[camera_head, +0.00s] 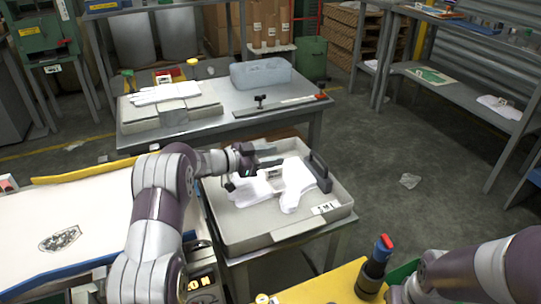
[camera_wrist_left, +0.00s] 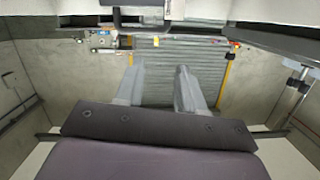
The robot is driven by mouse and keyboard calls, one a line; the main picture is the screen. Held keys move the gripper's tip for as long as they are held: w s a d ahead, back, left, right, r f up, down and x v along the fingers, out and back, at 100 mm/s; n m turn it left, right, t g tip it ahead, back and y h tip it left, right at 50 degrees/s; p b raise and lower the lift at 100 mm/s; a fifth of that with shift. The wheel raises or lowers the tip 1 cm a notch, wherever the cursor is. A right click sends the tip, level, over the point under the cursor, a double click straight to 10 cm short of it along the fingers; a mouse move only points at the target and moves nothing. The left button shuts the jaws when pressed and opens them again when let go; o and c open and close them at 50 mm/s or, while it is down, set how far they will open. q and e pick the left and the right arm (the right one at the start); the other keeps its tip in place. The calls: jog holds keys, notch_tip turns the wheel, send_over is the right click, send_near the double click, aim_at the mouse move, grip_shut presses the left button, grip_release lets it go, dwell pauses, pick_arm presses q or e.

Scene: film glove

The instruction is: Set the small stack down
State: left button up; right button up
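White gloves (camera_head: 292,183) lie in a grey tray (camera_head: 262,241), spread and overlapping; I cannot tell how many. My left gripper (camera_head: 268,154) is over the far part of the tray, above and behind the gloves. Its two fingers are apart in the left wrist view (camera_wrist_left: 160,88), with nothing seen between them.
A dark handle-like block (camera_head: 321,171) stands at the tray's right side. A translucent bin (camera_head: 261,73) is on the back table (camera_head: 225,122). A dark bottle with a red cap (camera_head: 374,270) stands on a yellow surface in front. Floor (camera_head: 410,147) right of the tray is mostly clear.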

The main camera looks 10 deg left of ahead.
pick_arm(q)
jog(key=r+p+v, duration=0.1)
jog(key=v, duration=0.6)
jog(key=shift+s+a, duration=0.15)
jog(key=shift+s, duration=0.05)
jog(key=shift+w+r, duration=0.1)
jog(key=shift+r, duration=0.05)
